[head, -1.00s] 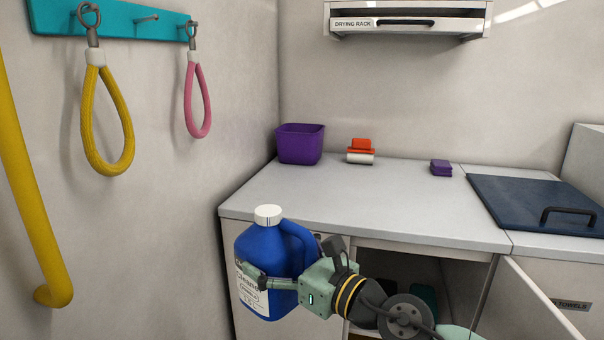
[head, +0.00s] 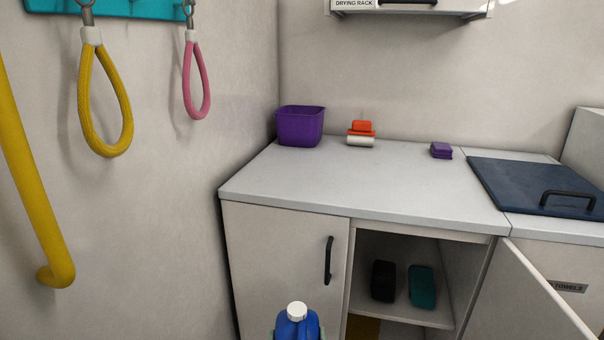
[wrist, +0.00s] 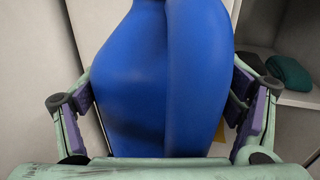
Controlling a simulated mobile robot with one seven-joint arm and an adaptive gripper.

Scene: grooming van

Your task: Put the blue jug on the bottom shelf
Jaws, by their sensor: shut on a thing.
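The blue jug (head: 297,325) with a white cap shows at the bottom edge of the head view, with only its top in the picture. In the wrist view the jug (wrist: 165,80) fills the middle, between the pads of my gripper (wrist: 165,125), which is shut on it. The open cupboard (head: 352,270) is behind and to the right of the jug. Its upper shelf (head: 420,313) holds a black item (head: 384,282) and a teal item (head: 421,286). The space below that shelf is mostly cut off by the frame; a brownish-yellow patch shows there.
The cupboard door (head: 530,300) stands open on the right. A closed door with a black handle (head: 328,260) is on the left. The counter (head: 350,185) carries a purple bin (head: 300,127), an orange-and-white brush (head: 361,134) and a purple block (head: 441,150). A yellow rail (head: 35,190) runs along the left wall.

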